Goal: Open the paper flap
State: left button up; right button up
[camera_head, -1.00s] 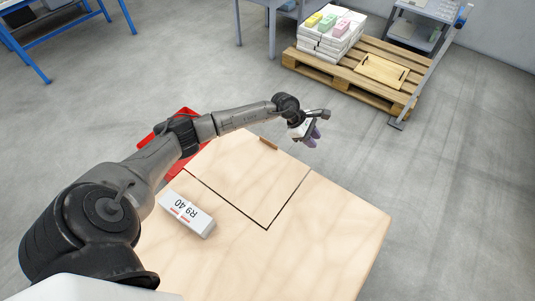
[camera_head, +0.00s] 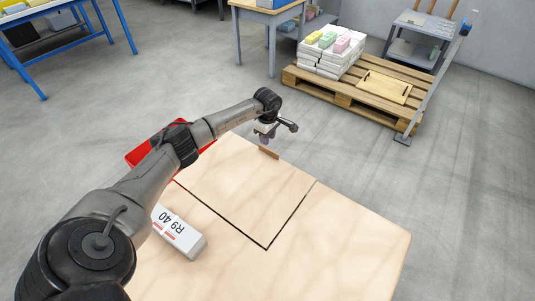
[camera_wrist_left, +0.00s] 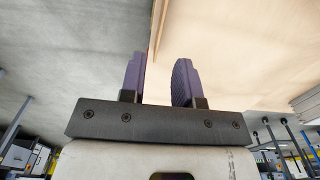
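The paper flap (camera_head: 247,196) is a pale wooden panel, outlined by a dark seam and lying flush in the light wooden table top (camera_head: 350,250). A small brown handle strip (camera_head: 269,153) sits at its far edge. My left gripper (camera_head: 266,138) is just beyond and above this strip, pointing down. In the left wrist view the two purple fingers (camera_wrist_left: 160,60) are apart with nothing held. A thin brown edge (camera_wrist_left: 157,30) shows between their tips, seemingly the handle strip. Contact cannot be told. My right gripper is not in view.
A white box marked "R9 40" (camera_head: 178,234) lies left of the flap. A red tray (camera_head: 140,155) is partly hidden behind my left arm. A pallet (camera_head: 345,97) with stacked papers (camera_head: 328,56) stands on the floor beyond. Floor between is clear.

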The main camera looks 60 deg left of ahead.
aim_at(267, 150)
pick_arm(q)
notch_tip(267, 150, down, 6)
jog(key=b, duration=0.2)
jog(key=shift+f+b, duration=0.25)
jog(key=shift+b, duration=0.15)
jog(key=shift+f, duration=0.5)
jog(key=shift+c, duration=0.4)
jog(key=c, duration=0.5)
grip_shut()
jog(key=shift+r, duration=0.1)
